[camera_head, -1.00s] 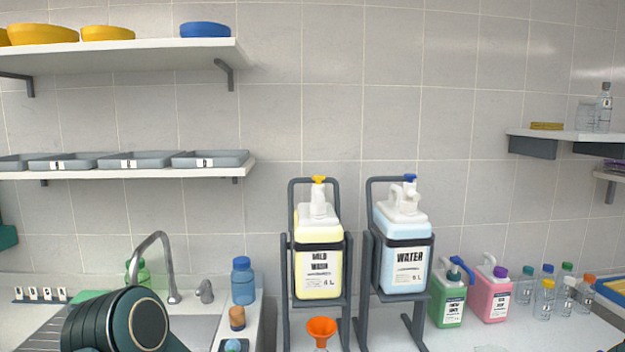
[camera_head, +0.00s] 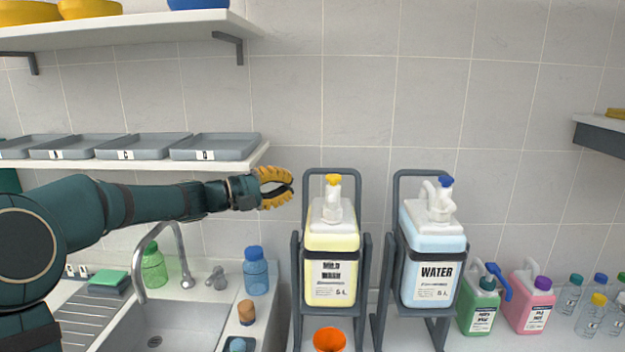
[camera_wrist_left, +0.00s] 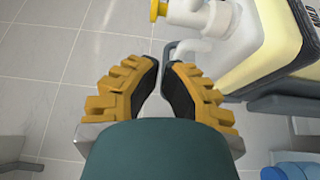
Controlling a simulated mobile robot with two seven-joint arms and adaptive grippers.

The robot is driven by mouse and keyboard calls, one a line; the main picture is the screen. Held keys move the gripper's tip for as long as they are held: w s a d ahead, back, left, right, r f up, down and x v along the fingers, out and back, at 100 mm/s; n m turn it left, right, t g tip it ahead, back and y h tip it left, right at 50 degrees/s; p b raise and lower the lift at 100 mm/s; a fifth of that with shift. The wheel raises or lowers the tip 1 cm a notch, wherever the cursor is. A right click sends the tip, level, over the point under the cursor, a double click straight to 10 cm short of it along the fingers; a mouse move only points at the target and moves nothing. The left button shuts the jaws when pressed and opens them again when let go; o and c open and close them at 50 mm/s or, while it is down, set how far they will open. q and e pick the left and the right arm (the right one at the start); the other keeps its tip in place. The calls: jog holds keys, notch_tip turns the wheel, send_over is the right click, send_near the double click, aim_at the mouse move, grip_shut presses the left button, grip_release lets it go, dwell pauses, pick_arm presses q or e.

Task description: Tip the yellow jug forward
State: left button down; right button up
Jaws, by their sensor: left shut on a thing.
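The yellow jug (camera_head: 332,244), labelled "MILD", sits upright in a grey tilting stand (camera_head: 297,292). It has a white pump with a yellow cap. My left gripper (camera_head: 291,187), with yellow ribbed fingers, is to the left of the top of the stand's frame, level with the pump. In the left wrist view its fingertips (camera_wrist_left: 161,66) are nearly together, with the grey frame bar (camera_wrist_left: 172,47) at the tips and the jug (camera_wrist_left: 268,48) at the right. The exact contact is hard to make out. My right gripper is out of view.
A WATER jug (camera_head: 432,262) stands in a similar stand to the right. An orange funnel (camera_head: 330,340) is below the yellow jug. A shelf with grey trays (camera_head: 214,147) is left of my gripper, above the sink (camera_head: 180,322). Green and pink canisters stand at right.

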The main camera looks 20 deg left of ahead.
pick_arm(q)
jog(key=p+x, duration=0.1)
jog(key=x, duration=0.8)
jog(key=shift+w+d+f, duration=0.15)
jog(key=shift+f, duration=0.05)
